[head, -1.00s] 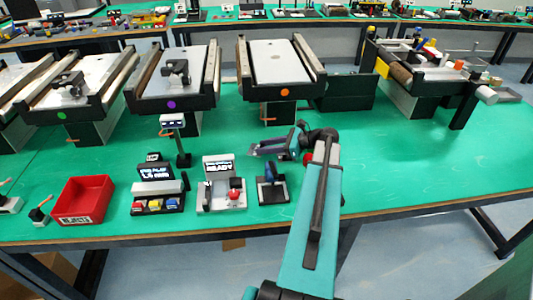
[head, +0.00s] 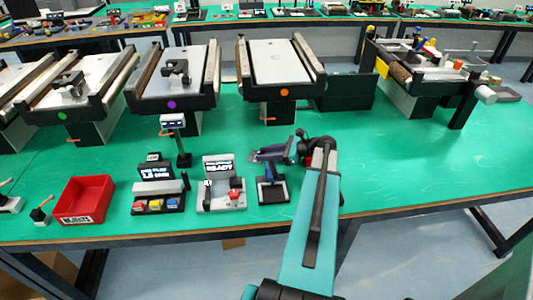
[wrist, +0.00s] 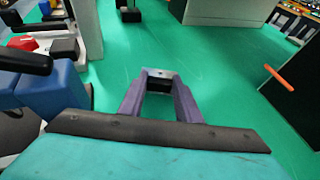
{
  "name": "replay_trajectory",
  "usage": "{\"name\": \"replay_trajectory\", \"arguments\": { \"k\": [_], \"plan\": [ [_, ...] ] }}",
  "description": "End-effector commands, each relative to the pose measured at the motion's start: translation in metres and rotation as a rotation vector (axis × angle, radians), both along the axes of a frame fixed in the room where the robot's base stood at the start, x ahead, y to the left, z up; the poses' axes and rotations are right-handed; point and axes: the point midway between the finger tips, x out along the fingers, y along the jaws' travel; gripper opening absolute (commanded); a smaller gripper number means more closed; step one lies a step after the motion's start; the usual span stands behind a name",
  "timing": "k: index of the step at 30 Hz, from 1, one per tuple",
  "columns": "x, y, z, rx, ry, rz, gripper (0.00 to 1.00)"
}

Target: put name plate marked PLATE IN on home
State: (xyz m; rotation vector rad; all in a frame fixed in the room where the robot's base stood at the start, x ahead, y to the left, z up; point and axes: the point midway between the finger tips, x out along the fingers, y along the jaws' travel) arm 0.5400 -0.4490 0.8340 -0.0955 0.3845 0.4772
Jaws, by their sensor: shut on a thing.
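My gripper (head: 256,156) reaches left above the table, just over and behind a small black stand (head: 273,189). In the wrist view its two purple-grey fingers (wrist: 157,78) converge on a small grey-and-black piece (wrist: 157,74) and are shut on it. I cannot read any marking on this piece, so I cannot tell whether it is the PLATE IN name plate. It is held above the green tabletop. No spot marked home can be made out.
A red bin (head: 84,200) stands at the front left. A button box (head: 158,203) and a panel with a red button (head: 222,196) stand left of the black stand. Conveyors (head: 282,62) line the back. The green table (head: 430,165) is clear at the right.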

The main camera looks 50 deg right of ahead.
Motion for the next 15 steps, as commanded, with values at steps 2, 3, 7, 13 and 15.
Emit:
{"name": "replay_trajectory", "arguments": {
  "k": [2,3,7,13,15],
  "plan": [
    [0.0001,-0.0001,-0.0009,0.0,0.0,0.0,0.05],
    [0.0001,-0.0001,-0.0017,0.0,0.0,0.0,0.05],
    [0.0001,-0.0001,-0.0028,0.0,0.0,0.0,0.39],
    [0.0001,-0.0001,-0.0028,0.0,0.0,0.0,0.49],
    [0.0,-0.0001,-0.0028,0.0,0.0,0.0,0.49]
  ]
}}
